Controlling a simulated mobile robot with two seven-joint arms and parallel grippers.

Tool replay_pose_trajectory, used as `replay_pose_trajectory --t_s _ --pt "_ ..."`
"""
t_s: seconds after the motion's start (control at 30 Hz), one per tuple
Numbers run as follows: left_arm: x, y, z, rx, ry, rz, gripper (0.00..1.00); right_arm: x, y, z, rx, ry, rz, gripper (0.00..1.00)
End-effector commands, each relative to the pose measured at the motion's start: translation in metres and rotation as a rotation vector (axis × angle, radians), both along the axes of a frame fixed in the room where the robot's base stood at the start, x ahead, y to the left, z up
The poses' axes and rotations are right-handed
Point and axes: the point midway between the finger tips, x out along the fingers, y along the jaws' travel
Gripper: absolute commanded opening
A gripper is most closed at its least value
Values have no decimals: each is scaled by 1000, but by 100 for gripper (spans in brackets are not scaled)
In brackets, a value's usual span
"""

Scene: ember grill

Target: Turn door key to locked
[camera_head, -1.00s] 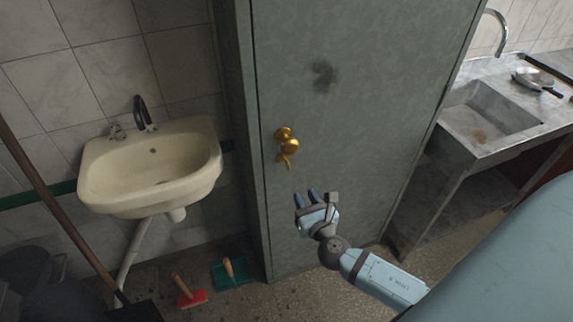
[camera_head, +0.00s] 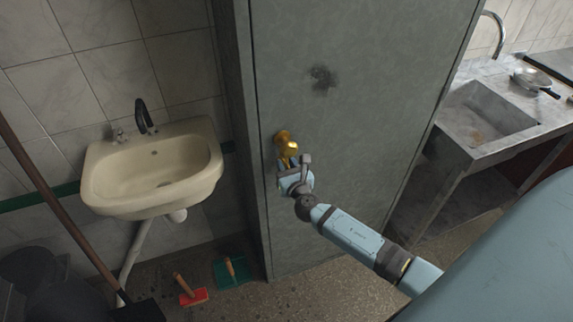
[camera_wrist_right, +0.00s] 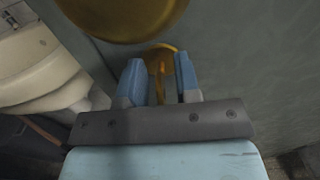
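The grey-green door (camera_head: 345,120) stands closed with a brass knob (camera_head: 285,142) near its left edge. The knob fills the top of the right wrist view (camera_wrist_right: 125,12). A brass key (camera_wrist_right: 160,80) sits in its round plate (camera_wrist_right: 162,56) just below the knob. My right gripper (camera_head: 290,165) is at the key, just under the knob. In the right wrist view its two blue fingers (camera_wrist_right: 159,80) are apart, one on each side of the key, with a visible gap at least on the right. In the head view the gripper mostly hides the key. My left gripper is not in view.
A cream washbasin (camera_head: 150,175) hangs on the tiled wall left of the door. A red brush (camera_head: 190,293) and a green dustpan (camera_head: 230,272) lie on the floor. A stone sink (camera_head: 485,115) stands at the right.

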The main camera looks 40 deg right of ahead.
Motion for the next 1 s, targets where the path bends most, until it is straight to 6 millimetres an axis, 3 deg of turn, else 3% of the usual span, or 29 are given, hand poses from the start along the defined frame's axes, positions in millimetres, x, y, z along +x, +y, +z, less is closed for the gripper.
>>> replay_pose_trajectory --t_s 0.17,0.3,0.73,1.0 --pt "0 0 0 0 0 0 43 0 0 0 0 0 0 30" --pt "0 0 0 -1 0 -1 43 0 0 0 0 0 0 1" --pt "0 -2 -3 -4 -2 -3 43 -1 0 -2 42 -9 0 0" --pt "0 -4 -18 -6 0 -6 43 -1 -1 -4 206 -49 -1 0"
